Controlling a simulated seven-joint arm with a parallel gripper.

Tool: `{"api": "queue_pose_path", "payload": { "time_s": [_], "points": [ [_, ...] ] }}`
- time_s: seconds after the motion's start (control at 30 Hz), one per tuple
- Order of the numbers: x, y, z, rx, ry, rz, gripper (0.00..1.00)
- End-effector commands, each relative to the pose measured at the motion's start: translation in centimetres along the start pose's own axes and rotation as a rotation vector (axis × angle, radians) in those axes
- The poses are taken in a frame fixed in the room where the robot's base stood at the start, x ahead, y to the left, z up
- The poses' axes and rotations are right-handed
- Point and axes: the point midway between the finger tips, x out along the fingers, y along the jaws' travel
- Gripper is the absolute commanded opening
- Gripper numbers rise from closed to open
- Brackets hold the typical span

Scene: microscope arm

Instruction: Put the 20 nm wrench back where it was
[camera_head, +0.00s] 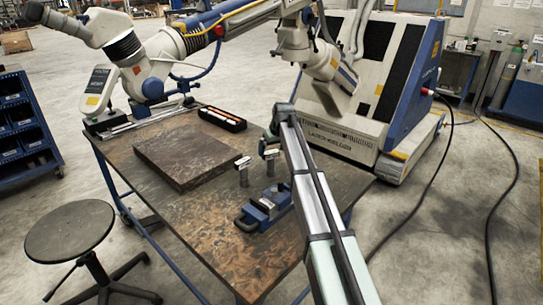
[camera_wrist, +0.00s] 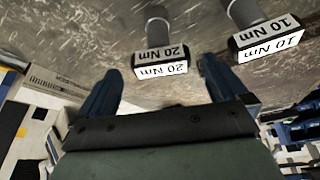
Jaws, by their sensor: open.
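In the wrist view the 20 Nm wrench (camera_wrist: 160,62) has a white label block and a grey round handle. It lies just ahead of my gripper (camera_wrist: 158,76), between the lines of its two blue fingers. The fingers are spread, with nothing held. In the head view my gripper (camera_head: 271,138) is just above the right-hand of two upright tools (camera_head: 270,158), whose labels are too small to read there. The 10 Nm wrench (camera_wrist: 262,38) is to the right in the wrist view, outside the fingers.
The other upright tool (camera_head: 243,172) stands close by on the brown table (camera_head: 240,255). A blue vise (camera_head: 265,208) is nearer the front. A dark slab (camera_head: 188,152) and a black tray (camera_head: 222,118) lie to the left and behind. The microscope (camera_head: 125,48) stands at the far left.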

Motion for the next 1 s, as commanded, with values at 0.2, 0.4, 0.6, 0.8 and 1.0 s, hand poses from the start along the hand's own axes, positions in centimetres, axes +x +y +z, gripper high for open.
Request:
{"api": "queue_pose_path", "payload": {
  "time_s": [0.2, 0.4, 0.6, 0.8, 1.0],
  "points": [
    [-3.5, 0.0, 0.1, 0.000, 0.001, 0.000, 1.00],
    [-5.1, 0.0, 0.0, 0.000, 0.000, 0.000, 1.00],
    [-5.5, 0.0, 0.0, 0.000, -0.001, 0.000, 1.00],
    [-5.4, 0.0, 0.0, 0.001, -0.001, 0.000, 1.00],
    [-4.7, 3.2, 1.9, 0.047, -0.037, 0.052, 1.00]
  ]
}}
